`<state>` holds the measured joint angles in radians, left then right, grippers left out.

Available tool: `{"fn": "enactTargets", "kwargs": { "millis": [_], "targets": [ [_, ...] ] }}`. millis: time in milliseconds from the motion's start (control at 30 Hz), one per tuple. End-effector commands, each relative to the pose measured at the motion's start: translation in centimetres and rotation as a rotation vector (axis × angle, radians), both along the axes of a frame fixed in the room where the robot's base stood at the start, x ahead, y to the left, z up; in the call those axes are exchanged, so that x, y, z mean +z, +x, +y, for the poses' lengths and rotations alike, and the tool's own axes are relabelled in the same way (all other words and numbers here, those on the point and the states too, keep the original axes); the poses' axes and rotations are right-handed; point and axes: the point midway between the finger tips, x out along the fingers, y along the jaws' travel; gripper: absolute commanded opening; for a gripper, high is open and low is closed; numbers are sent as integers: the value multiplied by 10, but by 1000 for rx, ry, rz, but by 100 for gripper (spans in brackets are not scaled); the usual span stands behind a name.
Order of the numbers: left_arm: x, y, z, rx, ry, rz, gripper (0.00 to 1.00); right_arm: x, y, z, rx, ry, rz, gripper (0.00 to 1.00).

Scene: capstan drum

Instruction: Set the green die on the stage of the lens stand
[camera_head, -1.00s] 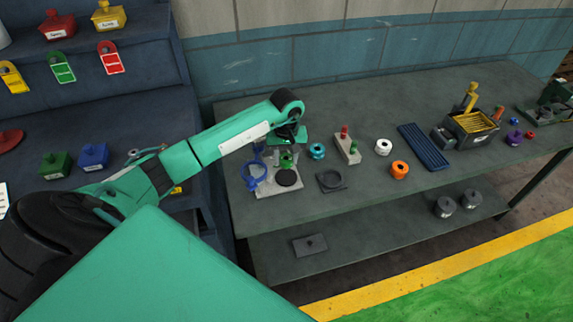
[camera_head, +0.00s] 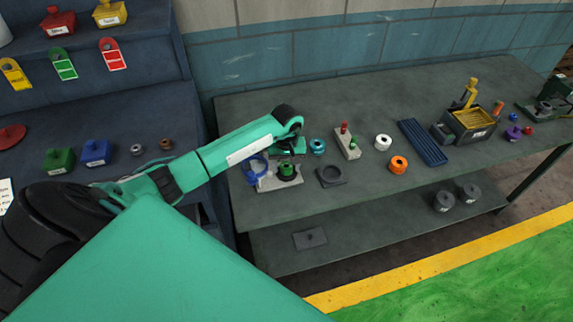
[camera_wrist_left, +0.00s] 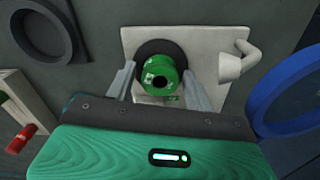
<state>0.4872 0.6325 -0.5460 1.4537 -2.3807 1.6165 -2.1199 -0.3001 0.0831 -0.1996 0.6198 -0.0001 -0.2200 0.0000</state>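The green die (camera_head: 287,169), a round spool-like piece with a dark hole in its top, sits upright on the dark round stage (camera_wrist_left: 139,55) of the lens stand. The stand has a pale base (camera_head: 266,184) and a blue lens ring (camera_head: 254,170), which also shows at the right of the left wrist view (camera_wrist_left: 287,95). My left gripper (camera_wrist_left: 160,73) is over the stage with a finger on either side of the die. Its fingers look spread, with a gap at the die's left side. The die's underside is hidden. My right gripper is out of view.
A dark square holder with a round recess (camera_head: 331,175) lies right of the stand. A teal spool (camera_head: 317,146) and a pale block with red and green pegs (camera_head: 347,142) are close by. The front table strip is clear.

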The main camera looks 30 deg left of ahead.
Motion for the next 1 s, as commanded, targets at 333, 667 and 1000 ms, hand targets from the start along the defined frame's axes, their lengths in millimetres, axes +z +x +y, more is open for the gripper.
{"fn": "enactTargets", "kwargs": {
  "millis": [333,667,1000],
  "targets": [
    [2,0,0,1,-1,-1,60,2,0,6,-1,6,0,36],
    [50,2,1,0,2,-7,60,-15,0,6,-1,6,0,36],
    [112,1,0,0,-1,-4,60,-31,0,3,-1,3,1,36]
  ]
}}
